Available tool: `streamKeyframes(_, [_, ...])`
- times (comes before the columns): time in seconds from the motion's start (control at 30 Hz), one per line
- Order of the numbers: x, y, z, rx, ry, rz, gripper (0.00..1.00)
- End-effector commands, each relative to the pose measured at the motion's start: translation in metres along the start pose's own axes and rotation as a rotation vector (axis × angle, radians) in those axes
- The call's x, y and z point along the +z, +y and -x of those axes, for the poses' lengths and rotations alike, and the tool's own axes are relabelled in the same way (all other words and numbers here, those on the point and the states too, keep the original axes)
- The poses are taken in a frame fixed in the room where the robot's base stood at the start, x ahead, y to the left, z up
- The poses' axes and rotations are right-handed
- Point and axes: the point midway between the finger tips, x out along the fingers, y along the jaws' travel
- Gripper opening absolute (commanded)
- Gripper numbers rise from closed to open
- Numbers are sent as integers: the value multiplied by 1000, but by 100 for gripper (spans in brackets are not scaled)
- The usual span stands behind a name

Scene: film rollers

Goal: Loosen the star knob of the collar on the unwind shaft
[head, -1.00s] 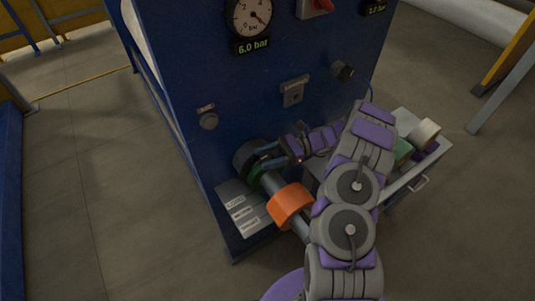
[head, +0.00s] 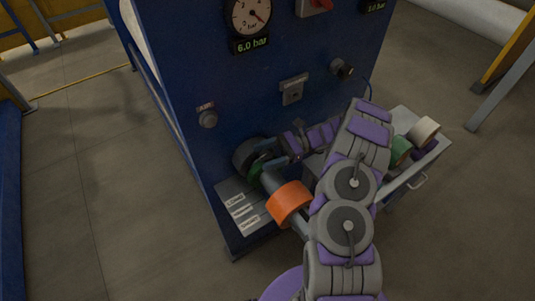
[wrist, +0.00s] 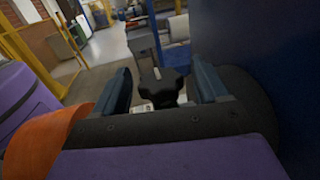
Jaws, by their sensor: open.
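The unwind shaft (head: 274,185) sticks out from the blue machine, with a large orange ring (head: 288,203) around it. The black star knob (wrist: 160,87) shows in the wrist view between the two blue fingers of my gripper (wrist: 164,88). The fingers are open, with a visible gap to the knob on each side. The orange ring (wrist: 42,142) also shows at the lower left of the wrist view.
The floor at left is clear.

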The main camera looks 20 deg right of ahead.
Motion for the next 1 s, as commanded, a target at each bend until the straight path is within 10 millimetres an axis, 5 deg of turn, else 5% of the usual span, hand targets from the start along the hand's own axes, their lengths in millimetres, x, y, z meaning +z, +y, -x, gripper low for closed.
streamKeyframes(1.0, [2,0,54,-3,0,-4,73])
